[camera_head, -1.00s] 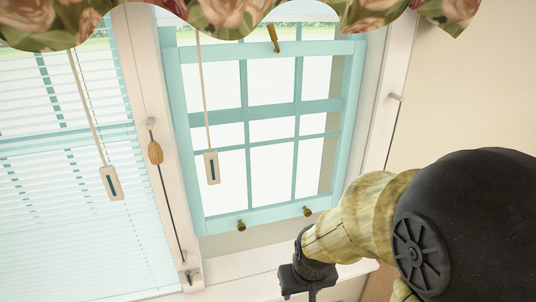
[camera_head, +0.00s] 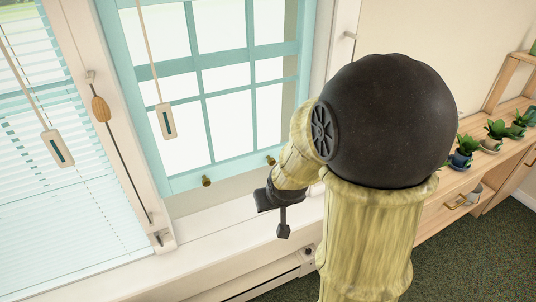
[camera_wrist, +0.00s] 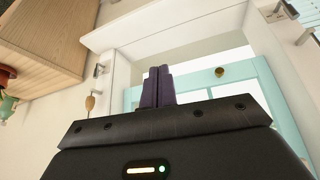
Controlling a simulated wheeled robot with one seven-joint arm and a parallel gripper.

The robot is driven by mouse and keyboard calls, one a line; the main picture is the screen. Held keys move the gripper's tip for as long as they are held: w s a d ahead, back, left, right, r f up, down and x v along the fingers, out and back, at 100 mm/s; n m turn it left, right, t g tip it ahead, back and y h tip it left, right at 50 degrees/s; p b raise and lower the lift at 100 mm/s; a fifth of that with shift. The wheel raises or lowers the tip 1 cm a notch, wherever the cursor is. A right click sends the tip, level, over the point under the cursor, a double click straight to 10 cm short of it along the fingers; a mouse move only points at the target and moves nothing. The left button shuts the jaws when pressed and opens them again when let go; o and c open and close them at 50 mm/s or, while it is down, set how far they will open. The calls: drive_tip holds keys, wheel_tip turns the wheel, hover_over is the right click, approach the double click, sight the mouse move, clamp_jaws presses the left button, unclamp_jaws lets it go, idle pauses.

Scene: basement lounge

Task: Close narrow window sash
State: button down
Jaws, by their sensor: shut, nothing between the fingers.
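The narrow window sash (camera_head: 232,173) is a light teal frame with panes and muntins, in the middle left of the head view. Its bottom rail carries two brass knobs, a left one (camera_head: 207,181) and a right one (camera_head: 270,160). A beige strip shows between the rail and the white sill (camera_head: 230,212). My gripper (camera_head: 283,231) is shut and empty, below and slightly right of the right knob and apart from it in the picture. In the wrist view my dark fingers (camera_wrist: 158,86) are together, with a brass knob (camera_wrist: 219,71) and teal rail to their right.
A blind (camera_head: 60,220) covers the window at left. Cords with pulls hang in front, one pull (camera_head: 166,121) before the narrow sash. A wooden shelf unit with potted plants (camera_head: 465,148) stands at right. A baseboard heater (camera_head: 280,280) is below the sill.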

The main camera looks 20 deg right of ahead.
drive_tip(key=w+d+f+t+y+b, duration=0.1)
drive_tip(key=w+d+f+t+b, duration=0.2)
drive_tip(key=w+d+t+b, duration=0.2)
drive_tip(key=w+d+f+t+y+b, duration=0.1)
drive_tip(key=w+d+f+t+b, duration=0.2)
drive_tip(key=w+d, duration=0.6)
drive_tip(key=w+t+b, duration=0.1)
drive_tip(key=w+t, duration=0.1)
drive_tip(key=w, duration=0.2)
drive_tip(key=shift+t+y+b, duration=0.3)
drive_tip(key=shift+y+b, duration=0.1)
drive_tip(key=shift+w, duration=0.15)
drive_tip(key=w+a+f+p, duration=0.1)
drive_tip(key=w+f, duration=0.4)
drive_tip(key=w, duration=0.5)
drive_tip(key=shift+a, duration=0.5)
drive_tip(key=shift+w+f, duration=0.1)
drive_tip(key=shift+f, duration=0.15)
